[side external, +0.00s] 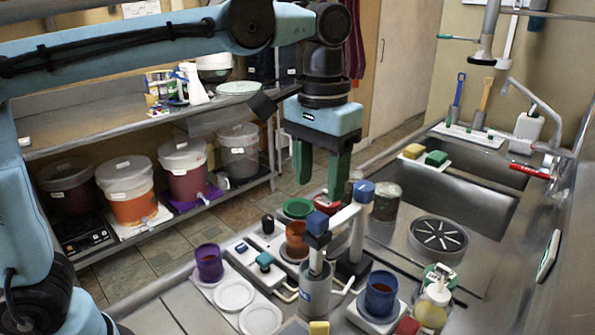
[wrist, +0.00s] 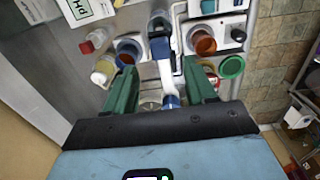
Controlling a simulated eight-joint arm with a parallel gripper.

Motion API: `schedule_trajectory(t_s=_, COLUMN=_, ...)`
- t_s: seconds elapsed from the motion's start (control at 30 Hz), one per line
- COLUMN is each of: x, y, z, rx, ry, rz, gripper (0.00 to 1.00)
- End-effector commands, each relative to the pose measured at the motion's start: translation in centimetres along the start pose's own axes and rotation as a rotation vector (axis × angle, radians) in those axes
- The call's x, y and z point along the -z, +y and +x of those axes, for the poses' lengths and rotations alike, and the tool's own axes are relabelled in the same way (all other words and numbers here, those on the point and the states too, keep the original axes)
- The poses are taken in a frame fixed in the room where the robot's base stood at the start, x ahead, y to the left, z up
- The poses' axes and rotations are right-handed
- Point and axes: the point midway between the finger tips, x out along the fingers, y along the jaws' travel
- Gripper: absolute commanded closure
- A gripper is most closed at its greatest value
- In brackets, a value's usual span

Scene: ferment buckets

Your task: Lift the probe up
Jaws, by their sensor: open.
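The probe, as far as I can tell, is the piece with the blue block top (side external: 318,224) at the near end of a pale stand arm (side external: 343,216). It stands upright over a grey cup (side external: 314,286); its lower end is hidden. In the wrist view the blue top (wrist: 160,48) shows beyond my fingertips. A second blue block (side external: 364,190) tops the stand post. My gripper (side external: 321,188) is open and empty, green fingers pointing down, above and behind the probe. In the wrist view my gripper (wrist: 159,68) has the stand arm between its fingers in the picture; contact is not visible.
An orange cup (side external: 296,238) and a green-rimmed pot (side external: 297,208) stand left of the stand. A blue cup (side external: 381,292) and a yellowish bottle (side external: 432,306) stand at right. A purple cup (side external: 209,262) is at left. The sink (side external: 455,190) lies behind right.

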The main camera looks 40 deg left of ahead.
Motion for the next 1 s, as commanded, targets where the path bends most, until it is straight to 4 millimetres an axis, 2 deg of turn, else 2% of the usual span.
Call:
schedule_trajectory(t_s=0.2, x=0.0, y=0.0, z=3.4, rx=0.000, ry=0.000, rz=-0.001, gripper=0.45)
schedule_trajectory(t_s=0.4, x=0.0, y=0.0, z=5.6, rx=0.000, ry=0.000, rz=-0.001, gripper=0.45)
schedule_trajectory(t_s=0.6, x=0.0, y=0.0, z=6.5, rx=0.000, ry=0.000, rz=-0.001, gripper=0.45)
schedule_trajectory(t_s=0.87, x=0.0, y=0.0, z=6.5, rx=0.000, ry=0.000, rz=-0.001, gripper=0.45)
schedule_trajectory(t_s=1.0, x=0.0, y=0.0, z=6.5, rx=0.000, ry=0.000, rz=-0.001, gripper=0.63)
